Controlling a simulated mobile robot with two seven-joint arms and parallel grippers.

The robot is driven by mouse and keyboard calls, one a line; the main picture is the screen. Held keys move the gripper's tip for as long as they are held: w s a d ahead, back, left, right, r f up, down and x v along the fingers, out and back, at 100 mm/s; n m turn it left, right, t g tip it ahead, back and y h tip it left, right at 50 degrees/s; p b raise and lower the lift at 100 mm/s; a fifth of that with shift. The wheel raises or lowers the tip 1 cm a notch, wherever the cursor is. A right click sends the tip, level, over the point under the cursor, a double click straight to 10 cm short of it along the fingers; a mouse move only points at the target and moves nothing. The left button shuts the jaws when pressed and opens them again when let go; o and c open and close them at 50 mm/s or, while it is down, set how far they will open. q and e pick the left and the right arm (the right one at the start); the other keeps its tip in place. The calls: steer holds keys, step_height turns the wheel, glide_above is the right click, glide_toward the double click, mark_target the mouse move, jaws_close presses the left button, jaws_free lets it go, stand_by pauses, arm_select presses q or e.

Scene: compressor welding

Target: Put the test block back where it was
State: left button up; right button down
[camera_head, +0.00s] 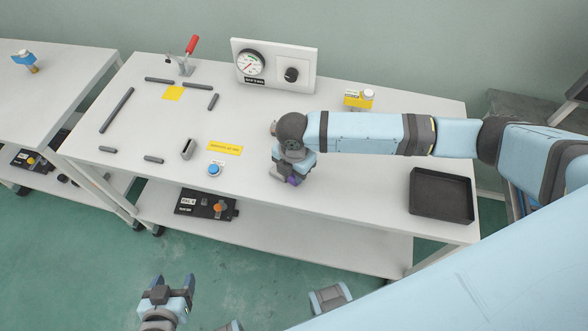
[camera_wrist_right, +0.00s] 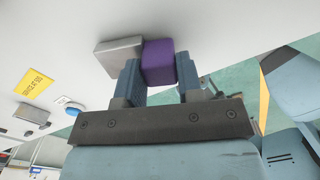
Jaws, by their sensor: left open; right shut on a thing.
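My right gripper (camera_head: 286,180) is low over the front middle of the table and points down. In the right wrist view its fingers (camera_wrist_right: 159,80) are shut on a purple block (camera_wrist_right: 158,62), which I take to be the test block. A grey metal block (camera_wrist_right: 117,55) shows right beside the purple block; I cannot tell whether they are joined or only close. In the head view the purple block (camera_head: 292,181) is mostly hidden by the gripper. My left gripper (camera_head: 174,284) is open and empty, in front of the table over the floor.
The white table (camera_head: 340,208) carries a black tray (camera_head: 441,195) at right, a gauge panel (camera_head: 273,66) at back and a red-handled clamp (camera_head: 188,55). Left of my right gripper are a yellow label (camera_head: 225,147), a blue button (camera_head: 214,170) and a small grey holder (camera_head: 188,148).

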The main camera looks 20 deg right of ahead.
steer(key=shift+f, duration=0.1)
steer(key=c, duration=0.8)
jaws_free()
step_height(320, 180, up, 12)
steer(key=shift+r, duration=0.15)
steer(key=shift+a, duration=0.1)
